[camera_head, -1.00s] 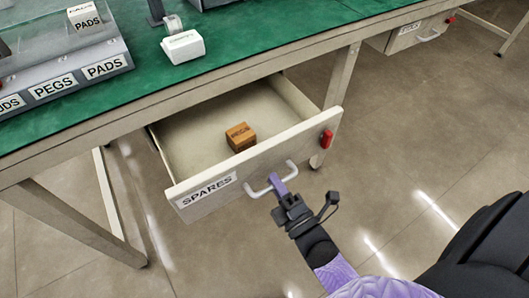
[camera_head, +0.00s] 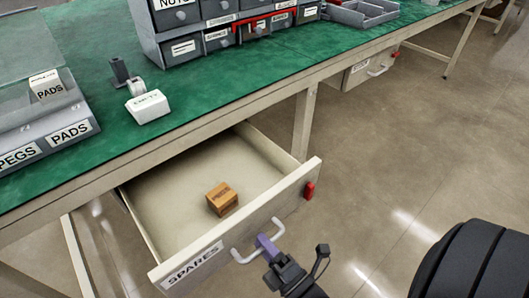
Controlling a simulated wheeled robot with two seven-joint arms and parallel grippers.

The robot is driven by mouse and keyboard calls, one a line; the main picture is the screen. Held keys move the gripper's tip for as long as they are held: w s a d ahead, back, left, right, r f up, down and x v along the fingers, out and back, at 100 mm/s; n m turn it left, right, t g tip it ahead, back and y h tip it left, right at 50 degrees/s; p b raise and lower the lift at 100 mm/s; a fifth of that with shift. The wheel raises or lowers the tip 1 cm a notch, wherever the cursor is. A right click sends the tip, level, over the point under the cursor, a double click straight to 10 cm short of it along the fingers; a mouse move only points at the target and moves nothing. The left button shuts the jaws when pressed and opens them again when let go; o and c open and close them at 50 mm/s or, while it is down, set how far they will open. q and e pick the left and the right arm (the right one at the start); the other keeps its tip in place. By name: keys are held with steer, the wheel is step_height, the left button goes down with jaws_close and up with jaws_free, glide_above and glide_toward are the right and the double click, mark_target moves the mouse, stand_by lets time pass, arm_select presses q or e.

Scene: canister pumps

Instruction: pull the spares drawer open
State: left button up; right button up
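The spares drawer (camera_head: 240,226) hangs well out from under the green-topped bench, its inside in plain view. Its front carries a label reading SPARES (camera_head: 193,264) and a white bow handle (camera_head: 243,258). A wooden block (camera_head: 222,199) sits on the drawer floor. My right gripper (camera_head: 265,243) is at the handle, with its purple fingers over the bar near the middle. The fingers look closed around the bar, though the underside of the grip is hidden. My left gripper is not in view.
The bench top (camera_head: 200,107) holds a label-fronted bin unit (camera_head: 215,38), a white EMPTY block (camera_head: 148,107) and a PADS bin (camera_head: 72,133) at the left. A second drawer (camera_head: 372,68) is shut further right. A red tab (camera_head: 309,191) sits on the spares drawer's right end.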

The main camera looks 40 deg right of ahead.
steer(key=shift+s, duration=0.15)
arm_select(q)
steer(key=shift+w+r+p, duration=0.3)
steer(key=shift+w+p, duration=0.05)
arm_select(e)
steer(key=s+f, duration=0.2)
steer(key=s, duration=0.7)
steer(key=shift+s+d, duration=0.2)
steer(key=shift+s, duration=0.05)
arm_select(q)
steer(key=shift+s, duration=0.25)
